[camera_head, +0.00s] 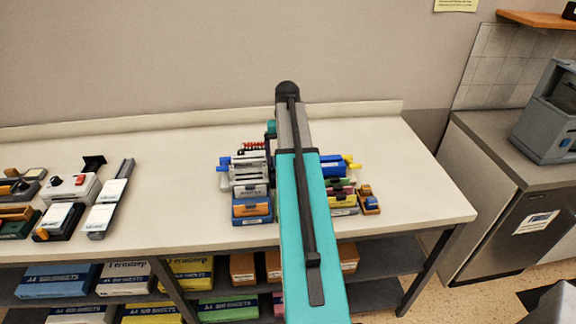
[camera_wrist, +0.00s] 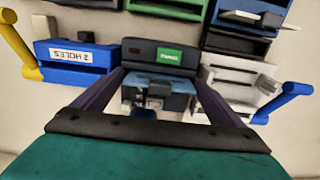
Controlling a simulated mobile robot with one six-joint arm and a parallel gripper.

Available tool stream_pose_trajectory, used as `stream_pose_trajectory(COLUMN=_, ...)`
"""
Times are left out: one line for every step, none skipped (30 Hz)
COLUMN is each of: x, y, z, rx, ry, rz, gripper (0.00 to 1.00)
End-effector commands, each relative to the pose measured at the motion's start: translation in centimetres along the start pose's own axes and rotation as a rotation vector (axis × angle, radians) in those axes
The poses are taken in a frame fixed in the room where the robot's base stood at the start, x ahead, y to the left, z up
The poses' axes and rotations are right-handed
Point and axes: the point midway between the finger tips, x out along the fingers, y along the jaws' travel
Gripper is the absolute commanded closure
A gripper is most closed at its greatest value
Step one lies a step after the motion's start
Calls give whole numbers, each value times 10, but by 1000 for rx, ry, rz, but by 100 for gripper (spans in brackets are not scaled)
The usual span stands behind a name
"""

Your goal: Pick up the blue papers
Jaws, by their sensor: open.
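A blue paper pack (camera_head: 55,281) marked "A4 500 sheets" lies on the shelf under the table at the left in the head view. It does not show in the wrist view. My arm reaches out over the table in the head view and hides my gripper there. In the wrist view my gripper (camera_wrist: 160,82) is open, its two dark fingers spread, with nothing held between them. A dark device with a green label (camera_wrist: 170,59) and a blue piece (camera_wrist: 175,82) show beyond and between the fingers. My gripper is far to the right of the blue pack.
Hole punches and staplers crowd the table around my arm, including a blue "2 holes" punch (camera_wrist: 82,56) and an orange-fronted one (camera_head: 252,210). More office tools (camera_head: 73,186) stand at left. White (camera_head: 124,288) and green (camera_head: 228,308) packs share the shelves. Bare tabletop (camera_head: 175,185) lies between.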

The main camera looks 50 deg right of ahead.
Motion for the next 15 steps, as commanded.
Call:
stream_pose_trajectory(x=0, y=0, z=0, rx=0, ry=0, rz=0, gripper=9)
stream_pose_trajectory(x=0, y=0, z=0, rx=0, ry=0, rz=0, gripper=9)
stream_pose_trajectory(x=0, y=0, z=0, rx=0, ry=0, rz=0, gripper=9)
stream_pose_trajectory(x=0, y=0, z=0, rx=0, ry=0, rz=0, gripper=9)
stream_pose_trajectory(x=0, y=0, z=0, rx=0, ry=0, rz=0, gripper=9)
stream_pose_trajectory(x=0, y=0, z=0, rx=1, ry=0, rz=0, gripper=9)
stream_pose_trajectory(x=0, y=0, z=0, rx=1, ry=0, rz=0, gripper=9)
stream_pose_trajectory(x=0, y=0, z=0, rx=1, ry=0, rz=0, gripper=9)
stream_pose_trajectory(x=0, y=0, z=0, rx=1, ry=0, rz=0, gripper=9)
stream_pose_trajectory(x=0, y=1, z=0, rx=1, ry=0, rz=0, gripper=9)
stream_pose_trajectory(x=0, y=1, z=0, rx=1, ry=0, rz=0, gripper=9)
stream_pose_trajectory(x=0, y=1, z=0, rx=1, ry=0, rz=0, gripper=9)
stream_pose_trajectory(x=0, y=1, z=0, rx=1, ry=0, rz=0, gripper=9)
stream_pose_trajectory(x=0, y=1, z=0, rx=1, ry=0, rz=0, gripper=9)
stream_pose_trajectory(x=0, y=1, z=0, rx=1, ry=0, rz=0, gripper=14)
